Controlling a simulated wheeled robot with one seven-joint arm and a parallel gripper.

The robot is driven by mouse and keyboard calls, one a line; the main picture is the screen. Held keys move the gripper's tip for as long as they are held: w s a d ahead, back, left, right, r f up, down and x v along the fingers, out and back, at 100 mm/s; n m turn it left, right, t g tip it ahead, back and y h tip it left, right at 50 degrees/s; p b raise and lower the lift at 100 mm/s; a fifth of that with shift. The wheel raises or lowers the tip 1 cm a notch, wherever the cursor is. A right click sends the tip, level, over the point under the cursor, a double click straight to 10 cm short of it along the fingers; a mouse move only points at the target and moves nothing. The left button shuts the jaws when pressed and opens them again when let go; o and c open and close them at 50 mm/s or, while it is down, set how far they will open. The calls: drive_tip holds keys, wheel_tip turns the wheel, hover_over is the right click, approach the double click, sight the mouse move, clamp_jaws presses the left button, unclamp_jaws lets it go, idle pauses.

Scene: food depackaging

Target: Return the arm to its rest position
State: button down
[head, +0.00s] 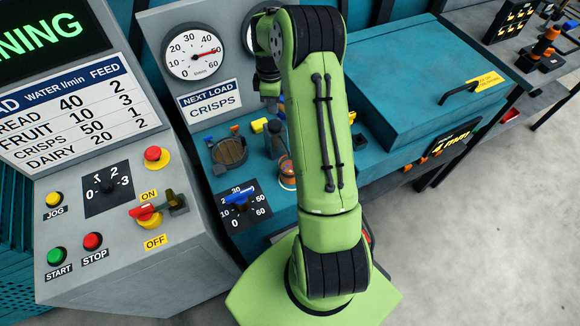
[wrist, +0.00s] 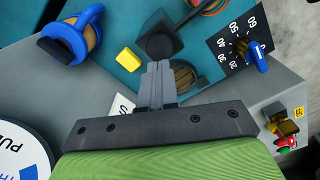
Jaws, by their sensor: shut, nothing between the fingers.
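My green arm (head: 318,120) rises from its green base and bends over the teal machine deck (head: 265,205). In the head view my gripper is mostly hidden behind the arm. In the wrist view my gripper (wrist: 157,70) is shut, its grey fingers together with nothing between them. A black block-like knob (wrist: 158,44) shows just beyond the fingertips. I cannot tell whether the fingers touch it.
A dial with a blue handle (head: 239,196) and a brown round port (head: 229,152) lie left of my arm. A gauge (head: 193,51) and a control panel (head: 115,215) stand further left. A teal lidded box (head: 430,70) is close on the right. Grey floor (head: 500,230) is open at lower right.

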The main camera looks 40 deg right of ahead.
drive_tip(key=shift+f, duration=0.2)
drive_tip(key=s+a+r+m+t+h+b, duration=0.1)
drive_tip(key=s+a+r+m, duration=0.1)
drive_tip(key=s+a+r, duration=0.35)
drive_tip(key=s+a+r+m+t, duration=0.1)
drive_tip(key=s+a+r+m, duration=0.1)
drive_tip(key=a+r, duration=0.65)
drive_tip(key=s+a+r+m+t, duration=0.1)
drive_tip(key=s+a+m, duration=0.1)
drive_tip(key=s, duration=0.6)
drive_tip(key=s+a+r+m+t+y+b, duration=0.1)
drive_tip(key=s+a+r+m+t, duration=0.1)
drive_tip(key=s+a, duration=0.3)
drive_tip(key=s+m, duration=0.1)
drive_tip(key=s, duration=0.3)
drive_tip(key=shift+s+t, duration=0.25)
drive_tip(key=shift+t, duration=0.05)
drive_tip(key=shift+r, duration=0.1)
